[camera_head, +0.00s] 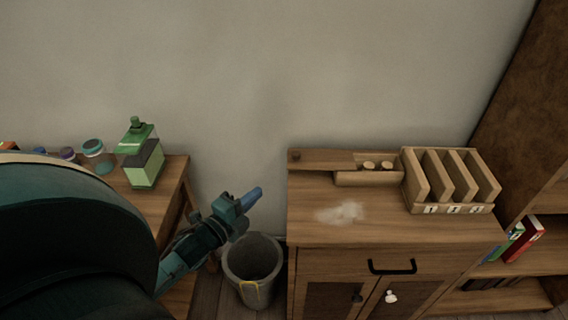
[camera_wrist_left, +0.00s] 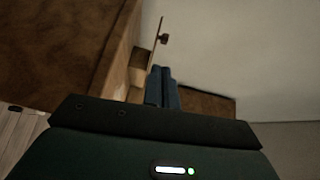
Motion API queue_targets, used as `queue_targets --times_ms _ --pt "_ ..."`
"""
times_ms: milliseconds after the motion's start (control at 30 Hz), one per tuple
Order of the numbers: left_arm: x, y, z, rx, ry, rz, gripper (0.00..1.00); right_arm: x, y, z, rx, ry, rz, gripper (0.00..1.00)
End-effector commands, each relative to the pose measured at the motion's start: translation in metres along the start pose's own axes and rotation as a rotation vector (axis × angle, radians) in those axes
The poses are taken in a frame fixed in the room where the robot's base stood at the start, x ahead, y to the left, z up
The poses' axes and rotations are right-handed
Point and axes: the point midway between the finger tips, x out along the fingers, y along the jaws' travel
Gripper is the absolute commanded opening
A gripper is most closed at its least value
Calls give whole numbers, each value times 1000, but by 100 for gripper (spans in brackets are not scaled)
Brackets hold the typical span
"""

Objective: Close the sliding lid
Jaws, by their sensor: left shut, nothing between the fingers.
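A narrow wooden box (camera_head: 368,180) stands at the back of the wooden cabinet top. Its sliding lid (camera_head: 328,159) is pulled out to the left, with a dark knob (camera_head: 295,155) near its left end. The right part of the box is uncovered and shows a few round light pieces (camera_head: 369,165) inside. My left gripper (camera_head: 254,196) is shut and empty, left of the cabinet and apart from the lid. In the left wrist view, the blue fingers (camera_wrist_left: 162,88) are together, with the lid (camera_wrist_left: 156,38) and its knob (camera_wrist_left: 164,39) beyond them. My right gripper is not in view.
A wooden divider rack (camera_head: 452,207) with numbered slots stands right of the box. A grey bin (camera_head: 252,264) sits on the floor below my left gripper. A side table with a green bottle (camera_head: 141,160) and jars is at left. The cabinet top's front is clear except a pale patch.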

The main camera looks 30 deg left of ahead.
Motion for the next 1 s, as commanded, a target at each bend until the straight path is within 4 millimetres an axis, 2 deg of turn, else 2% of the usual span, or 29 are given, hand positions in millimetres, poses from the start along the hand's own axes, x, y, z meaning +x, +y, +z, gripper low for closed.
queue_targets --times_ms 167,267,700,833,1000 --pt "6 -6 3 55 20 -41 0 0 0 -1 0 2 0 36" --pt "18 -7 2 53 21 -42 0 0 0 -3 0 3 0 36" --pt "107 -10 1 50 19 -40 0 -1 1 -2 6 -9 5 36" --pt "125 -10 0 50 19 -39 0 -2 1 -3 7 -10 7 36" --pt "138 -10 0 48 19 -38 0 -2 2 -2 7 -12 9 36"
